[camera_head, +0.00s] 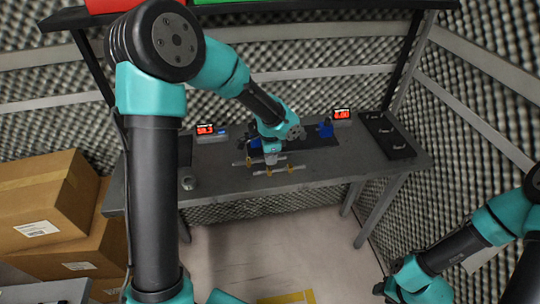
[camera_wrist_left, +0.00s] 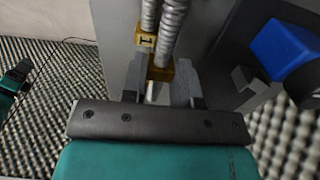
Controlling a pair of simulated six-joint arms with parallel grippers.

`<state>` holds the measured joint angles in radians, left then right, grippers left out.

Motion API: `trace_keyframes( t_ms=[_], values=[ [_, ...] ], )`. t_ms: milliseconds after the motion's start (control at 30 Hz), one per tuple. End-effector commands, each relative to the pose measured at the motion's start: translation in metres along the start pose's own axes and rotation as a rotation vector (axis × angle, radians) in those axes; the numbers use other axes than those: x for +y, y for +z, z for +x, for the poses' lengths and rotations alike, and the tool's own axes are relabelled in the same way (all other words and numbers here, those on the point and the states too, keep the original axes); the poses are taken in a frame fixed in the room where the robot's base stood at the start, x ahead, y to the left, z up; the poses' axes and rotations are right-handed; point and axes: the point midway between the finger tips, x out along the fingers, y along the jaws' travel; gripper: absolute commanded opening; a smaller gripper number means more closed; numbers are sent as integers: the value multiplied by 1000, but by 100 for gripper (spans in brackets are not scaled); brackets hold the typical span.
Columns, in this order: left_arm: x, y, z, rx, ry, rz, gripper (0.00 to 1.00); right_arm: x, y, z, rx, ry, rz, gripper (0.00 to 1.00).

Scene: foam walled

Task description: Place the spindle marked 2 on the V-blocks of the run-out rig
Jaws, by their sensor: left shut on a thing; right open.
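My left gripper (camera_head: 270,160) is low over the table. In the left wrist view its fingers (camera_wrist_left: 158,88) are shut on a silver spindle (camera_wrist_left: 172,35) at its brass collar (camera_wrist_left: 160,70). The mark on this spindle is not readable. Beside it is another silver spindle (camera_wrist_left: 149,15) whose brass collar (camera_wrist_left: 146,41) shows a mark like a 1. In the head view, a spindle with brass parts (camera_head: 284,170) lies in front of the gripper. Blue parts of a rig (camera_head: 325,130) stand on a dark base; V-blocks are not clearly visible. My right gripper (camera_head: 402,288) is open, low at right.
Displays with red digits (camera_head: 205,132) and (camera_head: 342,115) stand at the table's back. A black tray (camera_head: 388,135) with small pieces is at the right end. A small round grey object (camera_head: 189,183) is at left. Cardboard boxes (camera_head: 45,205) stand left of the table (camera_head: 220,180).

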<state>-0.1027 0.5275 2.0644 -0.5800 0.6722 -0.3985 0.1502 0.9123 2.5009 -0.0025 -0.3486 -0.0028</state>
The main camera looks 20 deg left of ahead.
Motion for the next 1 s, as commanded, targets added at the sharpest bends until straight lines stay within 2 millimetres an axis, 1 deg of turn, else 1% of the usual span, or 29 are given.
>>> trace_keyframes(
  t_ms=[33,100,200,533,667,833,900,1000],
  values=[
    [-10,-2,1,0,0,-3,0,0,0,0,0,0,0,43],
    [-21,-3,2,1,-1,-2,0,0,0,0,0,0,0,43],
    [-29,-5,3,0,0,-1,0,0,0,0,0,0,0,43],
    [-31,-5,3,0,0,0,0,0,0,0,0,0,0,43],
    [-40,-7,4,1,-1,-1,0,0,0,0,0,0,0,43],
    [-39,-6,28,-1,3,0,0,0,0,0,0,0,0,43],
    [-39,-6,35,0,2,1,0,0,0,0,0,0,0,43],
    [-39,-6,39,0,1,1,0,0,0,0,0,0,0,43]
  ],
)
